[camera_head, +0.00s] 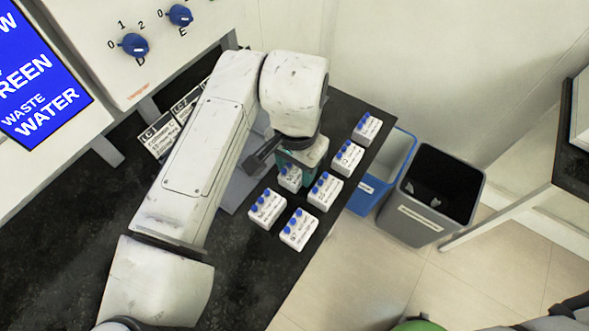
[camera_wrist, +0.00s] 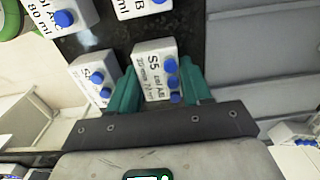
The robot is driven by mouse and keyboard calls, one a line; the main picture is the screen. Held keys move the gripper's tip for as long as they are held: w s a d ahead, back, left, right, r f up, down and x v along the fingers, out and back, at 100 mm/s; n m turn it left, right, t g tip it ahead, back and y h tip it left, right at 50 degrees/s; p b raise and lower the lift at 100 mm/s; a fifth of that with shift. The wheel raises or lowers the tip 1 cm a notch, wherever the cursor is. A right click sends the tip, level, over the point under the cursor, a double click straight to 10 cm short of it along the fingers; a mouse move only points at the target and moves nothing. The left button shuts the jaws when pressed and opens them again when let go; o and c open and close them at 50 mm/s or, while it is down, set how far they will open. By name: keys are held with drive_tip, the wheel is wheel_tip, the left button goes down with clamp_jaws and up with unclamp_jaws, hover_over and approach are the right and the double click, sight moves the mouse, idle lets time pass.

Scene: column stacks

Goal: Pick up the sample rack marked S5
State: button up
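The sample rack marked S5 (camera_wrist: 150,62) is a white box with blue caps, and it sits between my gripper's two teal fingers in the wrist view. My gripper (camera_wrist: 157,66) is open, with one finger on each side of the rack, very close to its sides. I cannot tell whether the fingers touch it. In the head view my gripper (camera_head: 294,160) is low over the rack group. A white rack (camera_head: 290,181) shows partly under it, and its label is too small to read there.
Other white racks with blue caps stand close by, including ones in front (camera_head: 267,209), (camera_head: 298,230) and to the right (camera_head: 325,192), (camera_head: 347,159), (camera_head: 367,129). The dark counter (camera_head: 262,283) ends beside blue (camera_head: 403,152) and grey (camera_head: 408,222) bins. A control panel (camera_head: 105,35) stands behind.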

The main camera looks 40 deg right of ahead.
drive_tip(key=c, duration=0.5)
drive_tip(key=shift+c, duration=0.2)
